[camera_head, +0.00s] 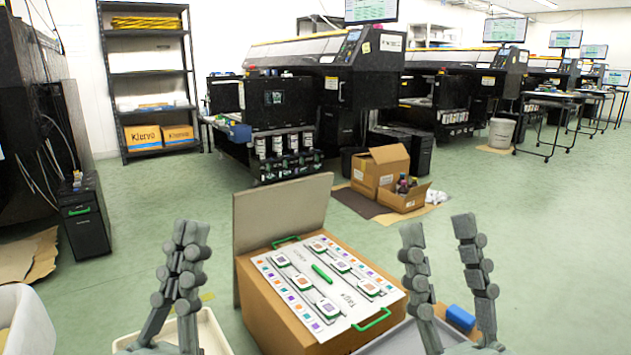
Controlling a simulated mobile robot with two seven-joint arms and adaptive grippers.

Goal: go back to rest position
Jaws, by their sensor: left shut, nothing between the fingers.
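My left gripper (188,236) is upright in the lower left of the head view. Its fingers are together with nothing between them, above a pale tray (212,330). My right gripper (438,231) is upright at the lower right, its fingers spread apart with nothing visible between them. Between the two grippers stands a cardboard box (262,312) with a white printed panel (300,285) on top. The panel has green handles, a green pen-like item (322,273) and several small labelled blocks. Both grippers appear apart from the box.
An upright grey board (280,212) stands behind the box. A blue object (461,318) lies by the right gripper. A white bin (30,325) is at lower left. Open cartons (404,200) with bottles stand on the green floor farther back, before black printers. Floor around is mostly clear.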

